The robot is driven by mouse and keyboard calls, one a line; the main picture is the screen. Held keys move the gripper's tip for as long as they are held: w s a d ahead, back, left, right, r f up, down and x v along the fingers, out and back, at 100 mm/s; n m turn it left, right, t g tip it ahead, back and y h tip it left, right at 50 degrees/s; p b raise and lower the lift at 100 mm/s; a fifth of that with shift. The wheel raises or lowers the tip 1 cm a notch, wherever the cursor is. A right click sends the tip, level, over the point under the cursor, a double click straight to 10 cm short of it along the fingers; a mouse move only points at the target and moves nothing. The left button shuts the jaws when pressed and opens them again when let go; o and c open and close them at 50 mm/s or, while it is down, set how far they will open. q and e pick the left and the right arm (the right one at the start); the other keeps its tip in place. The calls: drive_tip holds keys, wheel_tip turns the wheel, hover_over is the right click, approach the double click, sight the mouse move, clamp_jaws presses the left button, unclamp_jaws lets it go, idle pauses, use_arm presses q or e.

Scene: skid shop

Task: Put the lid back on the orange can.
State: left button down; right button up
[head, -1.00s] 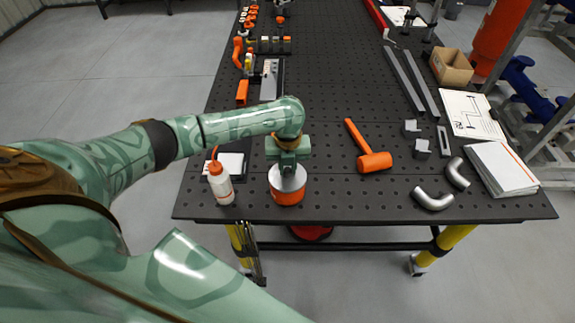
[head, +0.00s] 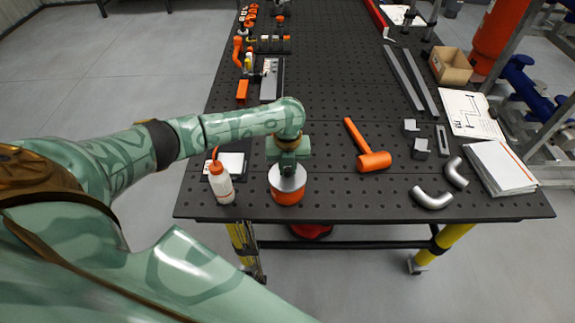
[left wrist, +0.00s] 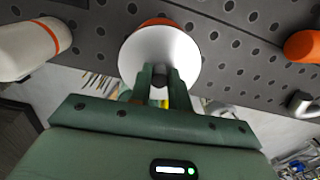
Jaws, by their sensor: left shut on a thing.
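The orange can (head: 287,196) stands upright near the front edge of the black perforated table. A pale round lid (head: 287,180) is at the can's top; it also shows in the left wrist view (left wrist: 185,52), covering most of the can, with a sliver of orange (left wrist: 158,21) past its far rim. My left gripper (head: 287,167) is above the can, pointing down, its fingers (left wrist: 159,80) shut on the dark knob in the lid's middle. I cannot tell whether the lid is fully seated. My right gripper is not in view.
A white bottle with an orange tip (head: 221,184) stands close left of the can. An orange mallet (head: 372,160) lies to the right, with grey pipe elbows (head: 433,200) and a paper stack (head: 499,167) farther right. The table between can and elbows is clear.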

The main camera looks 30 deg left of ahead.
use_arm(q)
drive_tip(key=c, duration=0.7)
unclamp_jaws()
drive_tip(key=shift+c, duration=0.2)
wheel_tip(320, 180, up, 7)
drive_tip(key=p, duration=0.8)
clamp_jaws()
idle(0.4)
